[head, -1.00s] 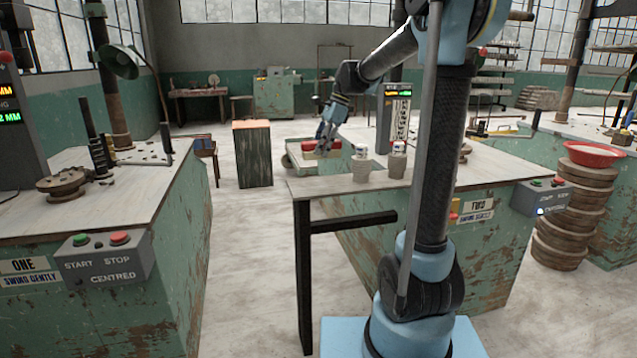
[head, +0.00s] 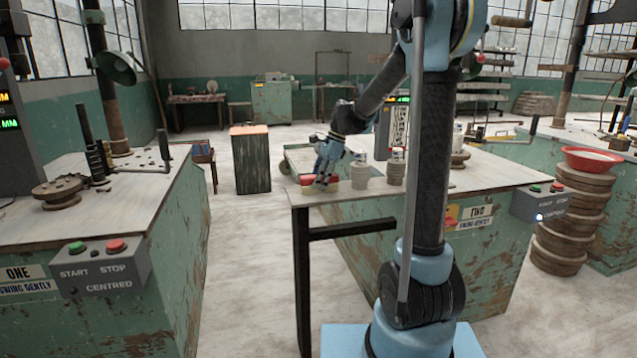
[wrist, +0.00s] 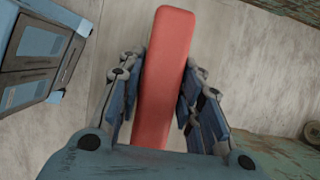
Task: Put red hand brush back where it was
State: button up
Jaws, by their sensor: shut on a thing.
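The red hand brush (wrist: 164,70) lies between the blue fingers of my gripper (wrist: 160,95) in the wrist view. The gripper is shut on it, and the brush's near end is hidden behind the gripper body. In the head view my gripper (head: 325,184) is at the left end of the table marked TWO (head: 400,184), with the red brush (head: 308,179) showing beside the fingers. I cannot tell whether the brush touches the tabletop.
A blue panelled object (wrist: 38,55) is at the left in the wrist view. A pillar with an orange top (head: 250,160) stands on the floor to the left. The table's front-left surface is bare.

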jog(key=o, duration=0.9)
jog(key=shift+o, duration=0.2)
jog(key=v, duration=1.1)
jog(key=shift+r, duration=0.1)
jog(key=shift+s+d+r, duration=0.1)
jog(key=shift+d+r, duration=0.1)
jog(key=shift+r, duration=0.15)
jog(key=s+d+f+n+t+h, duration=0.1)
jog(key=s+d+f+n, duration=0.4)
jog(key=s, duration=0.6)
jog(key=s+d+f+n+t+h, duration=0.1)
jog(key=s+d+f+n+h, duration=0.1)
jog(key=s+d+f+n, duration=0.3)
jog(key=s+d+f+n+t+h, duration=0.1)
jog(key=s+d+f+n, duration=0.4)
jog(key=s+f, duration=0.5)
jog(key=s+d, duration=0.1)
jog(key=s, duration=0.6)
jog(key=shift+d+f+t, duration=0.3)
jog(key=shift+d, duration=0.1)
